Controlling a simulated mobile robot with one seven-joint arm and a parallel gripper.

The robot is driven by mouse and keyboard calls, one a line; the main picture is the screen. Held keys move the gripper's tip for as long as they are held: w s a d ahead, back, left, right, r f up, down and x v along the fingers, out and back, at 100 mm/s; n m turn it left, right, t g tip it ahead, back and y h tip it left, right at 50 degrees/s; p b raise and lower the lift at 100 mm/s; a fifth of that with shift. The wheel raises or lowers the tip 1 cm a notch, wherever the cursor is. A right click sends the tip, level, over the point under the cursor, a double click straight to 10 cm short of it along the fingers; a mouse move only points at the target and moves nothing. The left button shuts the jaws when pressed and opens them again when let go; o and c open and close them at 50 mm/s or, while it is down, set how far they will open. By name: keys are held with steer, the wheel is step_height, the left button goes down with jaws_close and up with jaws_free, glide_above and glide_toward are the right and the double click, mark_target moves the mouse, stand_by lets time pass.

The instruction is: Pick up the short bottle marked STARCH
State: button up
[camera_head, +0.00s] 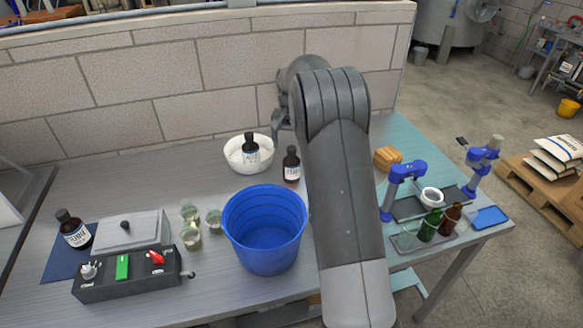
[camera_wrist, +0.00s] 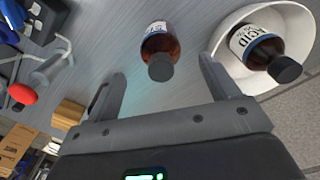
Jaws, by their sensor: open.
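A short brown bottle with a black cap (camera_wrist: 160,48) stands on the bench in the wrist view, ahead of the fingertips and roughly between their lines. Its label is only partly readable and seems to begin with ST. In the head view, this bottle (camera_head: 291,165) is just right of the white bowl. My gripper (camera_wrist: 162,68) is open and empty, with no finger clearly touching the bottle. In the head view, my gripper (camera_head: 282,122) is partly hidden by my arm. A similar bottle marked ACID (camera_wrist: 262,50) leans in the bowl.
The white bowl (camera_wrist: 298,20) is close to the right finger. In the head view, a blue bucket (camera_head: 265,245) stands in front of the bottle, with glass jars (camera_head: 190,235) to its left. Another brown bottle (camera_head: 73,230) is far left. A block wall (camera_head: 150,90) rises behind.

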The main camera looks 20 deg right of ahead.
mark_target(291, 156)
steer(key=shift+w+d+f, duration=0.1)
steer(key=shift+f, duration=1.45)
steer(key=shift+w+f, duration=0.1)
steer(key=shift+f, duration=1.4)
steer(key=shift+c, duration=0.4)
steer(key=shift+r, duration=0.1)
steer(key=c, duration=1.3)
